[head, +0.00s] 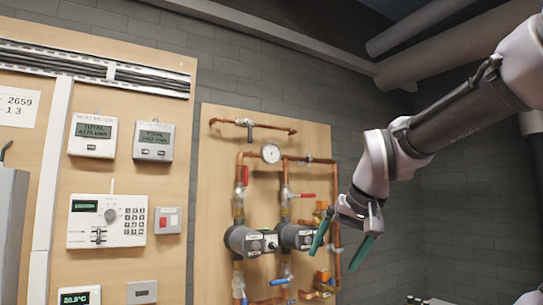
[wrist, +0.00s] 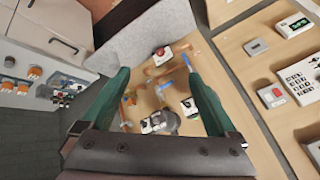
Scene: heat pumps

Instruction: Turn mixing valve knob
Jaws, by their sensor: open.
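The copper pipework on the wooden board holds orange parts: one (head: 320,210) beside the right pump and a lower one (head: 323,277). I cannot tell which is the mixing valve knob. My gripper (head: 332,262) is open and empty, its green fingers pointing down in front of the right side of the pipework. In the wrist view my gripper (wrist: 157,76) has its fingers spread wide, with the pipework seen between them. A small orange part (wrist: 131,101) shows near the left finger there. No contact with any part is visible.
Two grey pumps (head: 250,241) (head: 297,236) sit on the pipes, with a gauge (head: 270,153) and a red lever (head: 302,195) above. A left panel carries meters (head: 92,135) and a white controller (head: 107,221). The brick wall at right (head: 460,220) is bare.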

